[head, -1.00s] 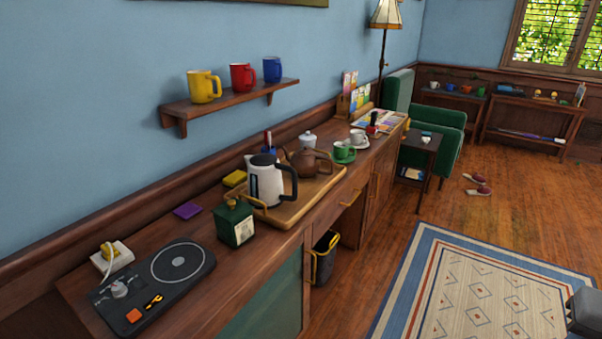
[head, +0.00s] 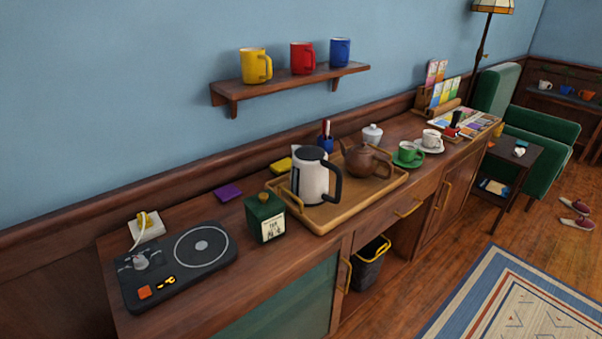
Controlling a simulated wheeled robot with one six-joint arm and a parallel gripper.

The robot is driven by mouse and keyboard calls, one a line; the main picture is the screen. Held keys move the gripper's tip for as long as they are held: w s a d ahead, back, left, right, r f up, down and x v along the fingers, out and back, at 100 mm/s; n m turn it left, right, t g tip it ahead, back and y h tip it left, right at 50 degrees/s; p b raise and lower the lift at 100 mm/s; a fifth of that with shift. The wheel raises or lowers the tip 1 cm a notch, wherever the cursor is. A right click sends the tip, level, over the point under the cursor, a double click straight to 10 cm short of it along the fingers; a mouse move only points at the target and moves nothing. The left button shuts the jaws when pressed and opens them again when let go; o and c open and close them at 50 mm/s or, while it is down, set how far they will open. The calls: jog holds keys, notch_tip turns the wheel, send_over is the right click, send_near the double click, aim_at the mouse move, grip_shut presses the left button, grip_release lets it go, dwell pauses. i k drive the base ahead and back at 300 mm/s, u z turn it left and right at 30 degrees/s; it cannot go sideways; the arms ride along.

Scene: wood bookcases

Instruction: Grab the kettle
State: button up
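The kettle (head: 313,178) is white with a black lid, base and handle. It stands upright on a wooden tray (head: 322,222) on the long wooden sideboard. Its black handle is on its right side in the picture. A brown teapot (head: 366,162) stands on the same tray, just right of and behind the kettle. My gripper is not in this view.
A green tea tin (head: 265,218) stands close left of the tray. A black hot plate (head: 178,263) lies at the sideboard's left end. Cups (head: 407,154) stand right of the tray. A wall shelf (head: 290,82) with mugs hangs above. Floor at right holds a rug (head: 515,300).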

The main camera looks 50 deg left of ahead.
aim_at(310, 179)
jog(key=u, duration=0.55)
jog(key=i, duration=0.6)
jog(key=u, duration=0.7)
jog(key=i, duration=0.55)
